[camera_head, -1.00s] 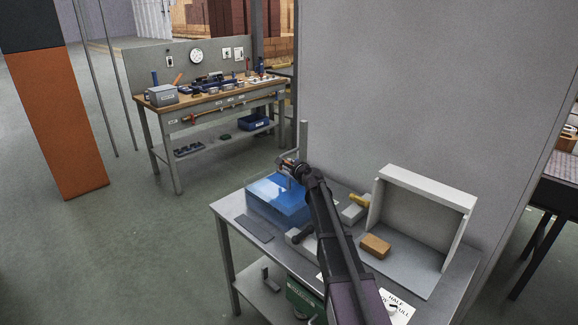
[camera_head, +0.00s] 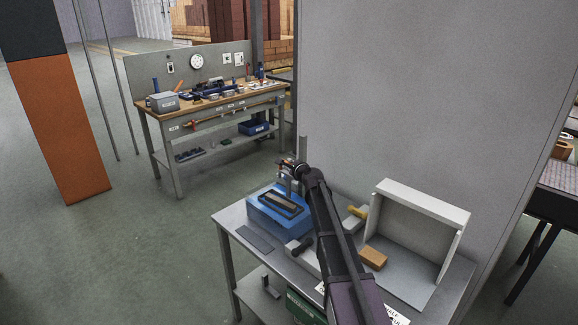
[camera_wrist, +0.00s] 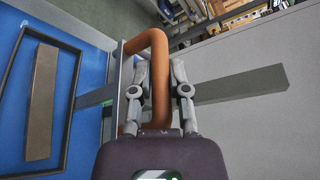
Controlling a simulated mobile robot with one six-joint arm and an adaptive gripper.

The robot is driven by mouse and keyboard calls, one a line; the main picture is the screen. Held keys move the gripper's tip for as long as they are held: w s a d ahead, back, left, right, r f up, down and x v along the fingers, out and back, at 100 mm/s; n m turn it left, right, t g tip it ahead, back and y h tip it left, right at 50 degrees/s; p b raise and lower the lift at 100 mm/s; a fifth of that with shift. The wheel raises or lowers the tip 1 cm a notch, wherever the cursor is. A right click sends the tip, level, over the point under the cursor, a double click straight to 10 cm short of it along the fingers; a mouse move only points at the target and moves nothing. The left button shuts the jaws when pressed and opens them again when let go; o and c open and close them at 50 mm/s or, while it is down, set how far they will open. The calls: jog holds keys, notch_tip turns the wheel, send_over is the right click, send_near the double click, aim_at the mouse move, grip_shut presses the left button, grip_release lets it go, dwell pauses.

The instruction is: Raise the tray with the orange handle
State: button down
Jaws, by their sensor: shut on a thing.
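The orange handle (camera_wrist: 158,42) is a thick curved bar that sits between my gripper's fingers (camera_wrist: 156,85) in the wrist view. My gripper is shut on it. Grey metal parts run left from the handle toward the tray. The tray is a dark rectangular frame (camera_wrist: 72,120) holding a brown bar (camera_wrist: 42,90). In the head view the tray (camera_head: 268,193) shows at the top of the blue tank (camera_head: 262,220). My gripper (camera_head: 290,165) is above the tank's far right side. My arm hides part of the bench behind it.
The grey bench (camera_head: 225,220) also holds a dark flat plate (camera_head: 253,239), an orange-brown block (camera_head: 373,258) and an open pale box (camera_head: 425,225). A grey post (camera_head: 302,150) and a wall (camera_head: 400,90) stand close behind. A workbench (camera_head: 215,105) is farther left.

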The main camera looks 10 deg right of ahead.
jog(key=shift+r+p, duration=2.3)
jog(key=shift+r, duration=0.35)
jog(key=shift+w, duration=0.2)
jog(key=c, duration=1)
grip_release()
jog(key=shift+c, duration=0.2)
jog(key=o, duration=0.4)
jog(key=shift+s+r, duration=0.1)
jog(key=shift+o, duration=0.2)
jog(key=shift+f, duration=0.2)
